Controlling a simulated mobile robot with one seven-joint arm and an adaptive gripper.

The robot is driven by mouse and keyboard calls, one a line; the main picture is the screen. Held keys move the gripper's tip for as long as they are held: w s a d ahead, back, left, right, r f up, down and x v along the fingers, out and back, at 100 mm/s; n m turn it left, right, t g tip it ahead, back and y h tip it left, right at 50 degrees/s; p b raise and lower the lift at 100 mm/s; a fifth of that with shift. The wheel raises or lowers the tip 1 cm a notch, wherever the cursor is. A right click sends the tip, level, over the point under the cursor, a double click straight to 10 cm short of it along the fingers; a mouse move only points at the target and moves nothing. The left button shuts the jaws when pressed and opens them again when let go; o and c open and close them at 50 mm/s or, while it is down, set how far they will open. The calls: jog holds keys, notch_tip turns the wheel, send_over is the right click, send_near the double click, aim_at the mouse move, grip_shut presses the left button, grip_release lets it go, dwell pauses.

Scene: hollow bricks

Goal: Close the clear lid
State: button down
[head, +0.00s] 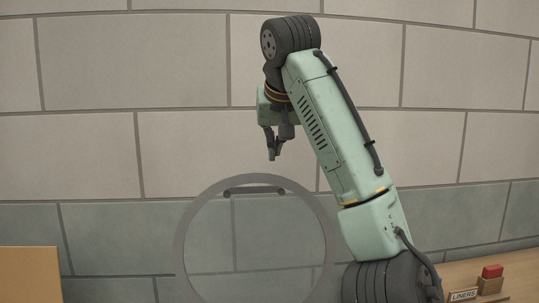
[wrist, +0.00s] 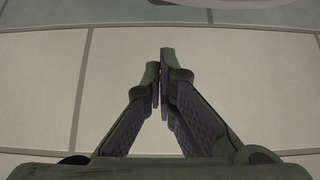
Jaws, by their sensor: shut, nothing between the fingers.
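The clear lid (head: 255,240) is a round see-through disc with a grey rim. It stands raised, facing me, in the lower middle of the head view, and its bottom is cut off by the frame. A dark bar handle (head: 254,190) sits near its top. My gripper (head: 272,156) is above the lid's top rim, slightly right of its middle, and looks apart from it. In the wrist view my gripper (wrist: 160,72) has its fingertips together with nothing between them. A curved grey edge at the top of that view may be the lid's rim. What the lid belongs to is hidden.
A block wall (head: 120,90) fills the background. A tan panel (head: 29,274) stands at lower left. At lower right, a wooden surface (head: 520,270) bears a holder labelled LINERS (head: 464,296) and a red block (head: 492,271). The space left of my gripper is clear.

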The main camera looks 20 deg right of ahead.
jog(key=p+x, duration=0.2)
jog(key=x, duration=0.6)
jog(key=shift+w+f, duration=0.25)
jog(key=s, duration=0.2)
jog(key=s+p, duration=0.1)
jog(key=shift+s+a+f, duration=0.15)
jog(key=shift+s+a, duration=0.25)
